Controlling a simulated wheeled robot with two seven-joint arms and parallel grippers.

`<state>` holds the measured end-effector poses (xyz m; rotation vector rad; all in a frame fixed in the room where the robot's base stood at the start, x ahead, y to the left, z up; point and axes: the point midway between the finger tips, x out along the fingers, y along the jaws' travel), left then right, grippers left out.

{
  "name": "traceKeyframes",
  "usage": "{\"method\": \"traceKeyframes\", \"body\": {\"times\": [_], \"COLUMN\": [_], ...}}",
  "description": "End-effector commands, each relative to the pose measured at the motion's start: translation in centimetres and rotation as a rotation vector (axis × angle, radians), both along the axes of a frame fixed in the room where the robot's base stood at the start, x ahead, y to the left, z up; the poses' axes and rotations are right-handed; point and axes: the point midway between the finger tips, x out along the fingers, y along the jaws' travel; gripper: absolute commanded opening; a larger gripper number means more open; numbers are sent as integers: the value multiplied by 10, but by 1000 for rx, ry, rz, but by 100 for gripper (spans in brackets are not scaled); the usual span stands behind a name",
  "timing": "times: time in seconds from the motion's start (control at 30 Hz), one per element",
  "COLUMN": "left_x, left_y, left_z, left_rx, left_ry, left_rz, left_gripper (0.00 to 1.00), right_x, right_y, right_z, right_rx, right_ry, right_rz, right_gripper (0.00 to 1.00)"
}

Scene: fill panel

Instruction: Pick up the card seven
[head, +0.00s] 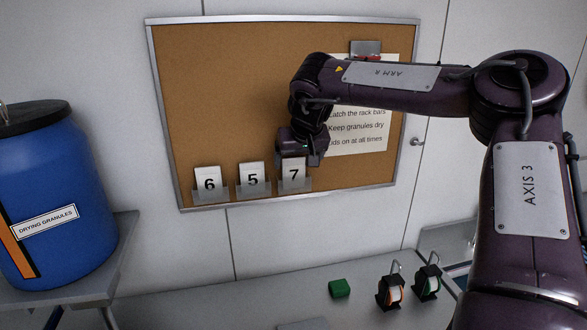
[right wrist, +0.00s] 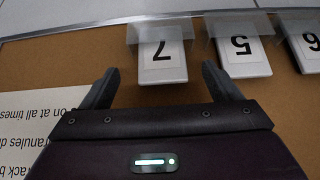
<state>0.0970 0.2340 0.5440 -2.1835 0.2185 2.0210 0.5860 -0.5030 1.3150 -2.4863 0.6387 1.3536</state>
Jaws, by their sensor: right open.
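The card seven (head: 293,173) is white with a black 7 and stands in a clear holder at the right of a row on the cork board. In the right wrist view the card seven (right wrist: 161,64) is upside down, its lower part behind the clear holder (right wrist: 160,32). My right gripper (right wrist: 158,82) is open, its two dark fingers on either side of the card's free end, with gaps showing. In the head view my right gripper (head: 296,155) is just above the card, its fingers mostly hidden. My left gripper is not in view.
Card five (head: 252,178) and card six (head: 208,183) stand in holders to the left. A paper notice (head: 370,130) hangs to the right. A blue drum (head: 60,190) stands at left. A green block (head: 339,288) and two small spool-like items (head: 391,290) are on the counter below.

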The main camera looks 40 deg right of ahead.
Motion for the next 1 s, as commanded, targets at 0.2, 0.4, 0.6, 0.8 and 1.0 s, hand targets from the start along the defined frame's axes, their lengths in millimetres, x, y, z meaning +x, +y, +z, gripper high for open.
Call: {"method": "traceKeyframes", "body": {"times": [0.2, 0.4, 0.6, 0.8, 1.0], "left_x": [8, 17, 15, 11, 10], "left_y": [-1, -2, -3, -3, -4], "left_z": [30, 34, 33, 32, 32], "left_rx": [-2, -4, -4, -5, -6], "left_ry": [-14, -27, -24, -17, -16], "left_rz": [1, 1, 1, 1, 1], "left_gripper": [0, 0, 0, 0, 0], "right_x": [16, 23, 23, 23, 23], "right_y": [-8, -11, -11, -11, -10], "right_z": [-20, -32, -33, -33, -32], "right_rx": [-1, 0, 0, 0, 0], "right_ry": [6, 1, 0, 0, 0], "right_rz": [-1, -1, 0, 0, 0], "right_gripper": [84, 84, 84, 57, 35]}}
